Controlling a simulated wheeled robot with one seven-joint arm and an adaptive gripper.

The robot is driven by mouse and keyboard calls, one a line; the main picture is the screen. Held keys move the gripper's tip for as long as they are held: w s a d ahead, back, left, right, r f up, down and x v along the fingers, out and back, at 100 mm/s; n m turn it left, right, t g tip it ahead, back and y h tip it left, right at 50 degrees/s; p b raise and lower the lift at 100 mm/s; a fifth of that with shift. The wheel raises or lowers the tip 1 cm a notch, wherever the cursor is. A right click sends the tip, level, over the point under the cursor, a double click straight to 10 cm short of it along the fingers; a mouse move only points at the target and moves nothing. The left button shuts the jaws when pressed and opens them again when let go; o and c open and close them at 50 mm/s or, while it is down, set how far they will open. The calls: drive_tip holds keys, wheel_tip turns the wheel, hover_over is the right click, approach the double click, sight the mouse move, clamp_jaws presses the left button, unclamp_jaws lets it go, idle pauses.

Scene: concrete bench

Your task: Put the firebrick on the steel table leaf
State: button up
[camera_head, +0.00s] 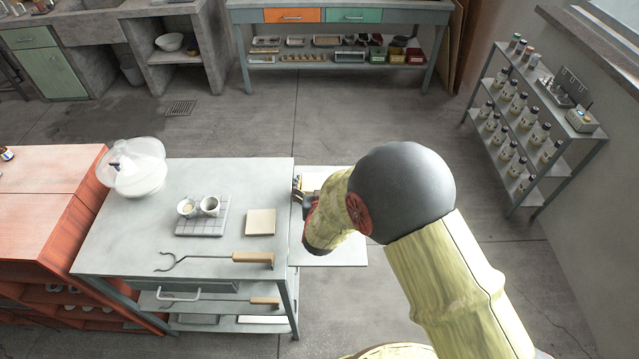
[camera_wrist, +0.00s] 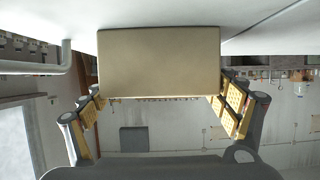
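A tan rectangular block, which I take to be the firebrick (camera_wrist: 159,62), fills the upper middle of the wrist view. My gripper's yellow-padded fingers (camera_wrist: 160,105) reach its left and right sides and appear closed against it. In the head view my gripper (camera_head: 302,190) is at the right edge of the grey table, beside the steel table leaf (camera_head: 330,256). My arm hides part of the leaf and most of the gripper there, and I cannot make out the held block. Whether the block touches the surface is unclear.
On the table (camera_head: 140,235) are a beige square slab (camera_head: 260,222), a gridded tray (camera_head: 190,229) with two cups, a glass dome (camera_head: 135,170) and wooden-handled tongs (camera_head: 215,259). A bottle rack (camera_head: 520,125) stands at right. The leaf's front part is bare.

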drive_tip(key=shift+o, duration=1.3)
